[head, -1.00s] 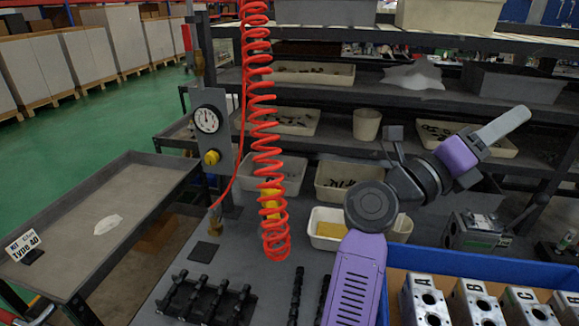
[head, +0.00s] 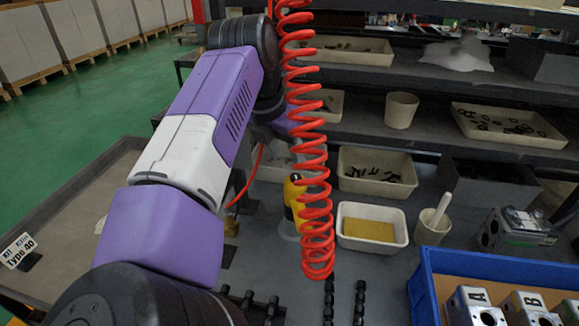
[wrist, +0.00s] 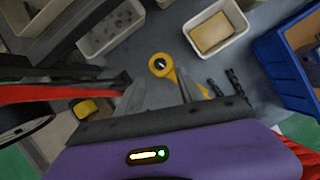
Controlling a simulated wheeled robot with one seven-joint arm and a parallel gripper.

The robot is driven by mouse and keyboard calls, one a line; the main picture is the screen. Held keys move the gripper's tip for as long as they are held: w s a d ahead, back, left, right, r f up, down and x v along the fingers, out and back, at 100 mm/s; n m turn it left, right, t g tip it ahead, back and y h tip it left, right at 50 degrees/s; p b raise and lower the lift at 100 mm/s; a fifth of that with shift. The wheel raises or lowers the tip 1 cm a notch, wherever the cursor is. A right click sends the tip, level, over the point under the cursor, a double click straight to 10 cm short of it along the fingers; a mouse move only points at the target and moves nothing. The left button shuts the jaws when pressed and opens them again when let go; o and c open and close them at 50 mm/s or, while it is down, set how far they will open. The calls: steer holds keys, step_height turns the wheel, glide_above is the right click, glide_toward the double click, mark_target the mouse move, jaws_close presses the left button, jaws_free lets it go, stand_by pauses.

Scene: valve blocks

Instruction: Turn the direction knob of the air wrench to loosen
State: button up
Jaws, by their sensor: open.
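The yellow air wrench (head: 295,200) stands upright behind the red coiled hose in the head view, which partly covers it. In the wrist view its yellow body (wrist: 168,70) lies just beyond the fingertips, with a round end showing a small dark centre. I cannot make out the direction knob's setting. My gripper (wrist: 157,90) is open and empty, with its grey fingers apart and pointing towards the wrench. In the head view the gripper itself is hidden behind the hose and my arm. I cannot tell whether a finger touches the wrench.
The red coiled hose (head: 309,150) hangs close to my arm. A bin with a yellow sponge (head: 370,228), a bin of black parts (head: 377,172) and a white cup (head: 433,226) stand behind. A blue crate (head: 425,275) of lettered metal blocks is at right. Black rods lie in front.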

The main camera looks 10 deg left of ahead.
mark_target(296, 176)
steer(key=x, duration=0.7)
steer(key=shift+w+d+f+p, duration=0.1)
steer(key=shift+w+f+p, duration=0.1)
steer(key=shift+f+p, duration=0.15)
steer(key=shift+c, duration=0.5)
jaws_close()
